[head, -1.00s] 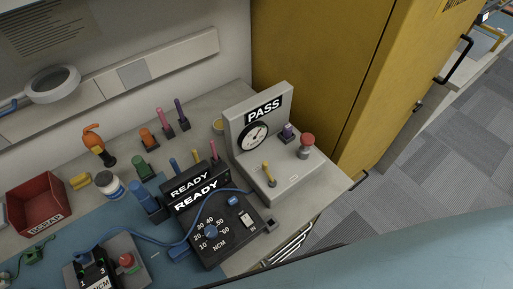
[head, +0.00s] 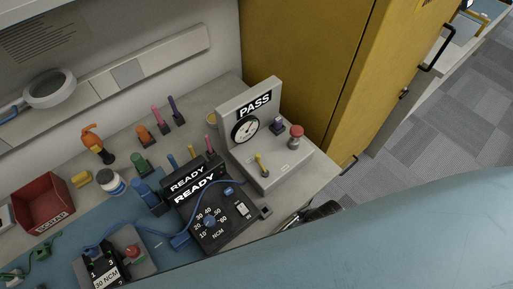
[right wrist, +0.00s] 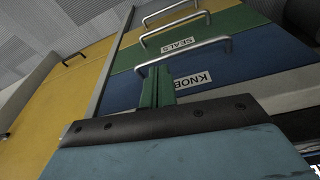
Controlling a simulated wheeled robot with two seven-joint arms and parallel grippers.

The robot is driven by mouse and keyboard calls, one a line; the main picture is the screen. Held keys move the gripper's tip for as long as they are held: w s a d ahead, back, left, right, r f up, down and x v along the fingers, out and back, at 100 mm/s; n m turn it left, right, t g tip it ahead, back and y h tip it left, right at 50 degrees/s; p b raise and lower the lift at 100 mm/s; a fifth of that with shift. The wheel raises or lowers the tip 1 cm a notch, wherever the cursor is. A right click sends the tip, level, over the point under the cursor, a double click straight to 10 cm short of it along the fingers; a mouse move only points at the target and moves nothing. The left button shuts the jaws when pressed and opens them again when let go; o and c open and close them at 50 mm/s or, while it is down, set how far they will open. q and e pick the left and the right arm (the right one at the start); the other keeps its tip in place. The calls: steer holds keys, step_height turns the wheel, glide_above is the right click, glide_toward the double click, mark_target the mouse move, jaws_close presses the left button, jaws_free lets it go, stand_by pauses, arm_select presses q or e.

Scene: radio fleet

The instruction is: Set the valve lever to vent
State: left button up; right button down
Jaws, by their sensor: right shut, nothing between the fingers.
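A grey test box (head: 285,172) with an upright panel stands at the right end of the bench. The panel shows PASS and a round gauge (head: 245,129). A small yellow lever (head: 262,166) stands up on the front left of the box top. A red knob (head: 295,137) sits at the right rear of the box top. My right gripper shows in the right wrist view (right wrist: 157,88), its green fingers shut and empty in front of drawer fronts. In the head view a dark end of my right arm (head: 322,211) is by the bench's front edge, apart from the lever. My left gripper is out of view.
A black READY unit (head: 222,232) with a blue cable stands left of the box. Drawers with bar handles (right wrist: 185,50) lie under the bench. A yellow cabinet (head: 310,70) stands close behind and right of the box. A red bin (head: 45,203) is far left.

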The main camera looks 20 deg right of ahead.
steer(key=w+a+r+n+p, duration=0.15)
steer(key=w+r, duration=0.25)
steer(key=r, duration=0.9)
steer(key=w+a+r+n+y, duration=0.1)
steer(key=w+a+n, duration=0.1)
steer(key=w+a+r+n+y, duration=0.1)
steer(key=w+a+r+n, duration=0.1)
steer(key=w, duration=0.1)
steer(key=w+a+r+n+y, duration=0.1)
steer(key=w+a+r+n, duration=0.1)
steer(key=w+a, duration=0.1)
steer(key=shift+n, duration=0.25)
steer(key=w+r+n+g, duration=0.2)
steer(key=w+r+n, duration=0.3)
steer(key=w, duration=0.3)
steer(key=shift+a+r+n+p, duration=0.25)
steer(key=shift+a+n+p, duration=0.2)
steer(key=shift+n, duration=0.45)
steer(key=shift+f, duration=0.1)
